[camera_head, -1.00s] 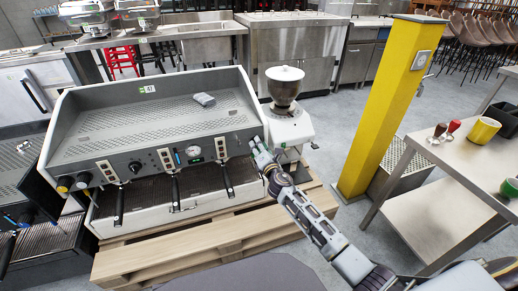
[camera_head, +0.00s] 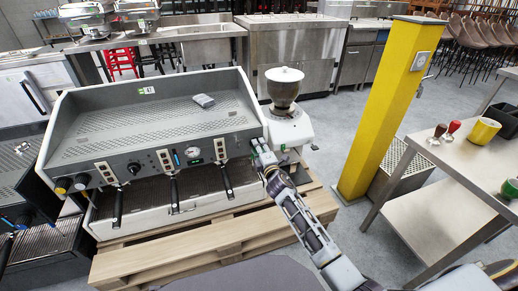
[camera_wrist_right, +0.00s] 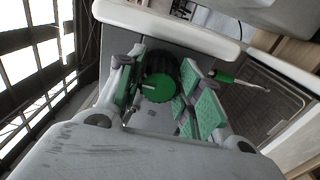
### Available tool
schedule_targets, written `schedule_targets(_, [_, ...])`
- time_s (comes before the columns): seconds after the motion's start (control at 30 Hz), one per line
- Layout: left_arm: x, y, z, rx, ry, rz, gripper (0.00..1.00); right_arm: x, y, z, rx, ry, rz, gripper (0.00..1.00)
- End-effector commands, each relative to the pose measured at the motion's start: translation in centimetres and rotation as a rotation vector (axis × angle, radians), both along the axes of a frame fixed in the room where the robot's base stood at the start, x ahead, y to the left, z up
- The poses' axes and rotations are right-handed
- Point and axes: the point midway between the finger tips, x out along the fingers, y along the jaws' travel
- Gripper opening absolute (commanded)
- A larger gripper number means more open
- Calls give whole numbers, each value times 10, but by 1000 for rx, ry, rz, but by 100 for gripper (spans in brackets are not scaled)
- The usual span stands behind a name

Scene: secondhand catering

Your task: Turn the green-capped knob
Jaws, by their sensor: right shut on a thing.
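The green-capped knob (camera_wrist_right: 157,88) has a round green cap on a dark body and sits at the right end of the espresso machine's (camera_head: 150,122) front panel. My right gripper (camera_wrist_right: 160,78) has its green-padded fingers on either side of the knob and is shut on it. In the head view my right gripper (camera_head: 259,151) is at the machine's right front corner and hides the knob. The knob's turn angle is hard to tell. My left gripper is not in view.
A coffee grinder (camera_head: 284,88) stands just right of the machine. The machine rests on a wooden pallet (camera_head: 215,236). A yellow post (camera_head: 393,110) and a steel table (camera_head: 468,158) with a yellow cup (camera_head: 484,130) are at right.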

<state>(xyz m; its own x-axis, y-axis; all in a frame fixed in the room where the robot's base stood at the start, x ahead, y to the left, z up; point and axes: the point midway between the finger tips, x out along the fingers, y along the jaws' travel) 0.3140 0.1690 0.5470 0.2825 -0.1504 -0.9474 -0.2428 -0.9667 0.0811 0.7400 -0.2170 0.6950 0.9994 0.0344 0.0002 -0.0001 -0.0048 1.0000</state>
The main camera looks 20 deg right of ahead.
Motion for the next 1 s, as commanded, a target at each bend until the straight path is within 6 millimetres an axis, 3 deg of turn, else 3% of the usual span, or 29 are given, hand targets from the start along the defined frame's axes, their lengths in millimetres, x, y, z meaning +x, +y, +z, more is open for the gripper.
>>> schedule_targets(0.4, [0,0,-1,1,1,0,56,0,0,-2,12,3,-1,12])
schedule_targets(0.43, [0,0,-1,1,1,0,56,0,0,-2,12,3,-1,37])
schedule_targets(0.6, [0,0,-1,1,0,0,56,0,0,-1,11,2,-1,57])
schedule_targets(1.0, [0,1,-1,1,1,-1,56,-1,0,-1,10,1,0,57])
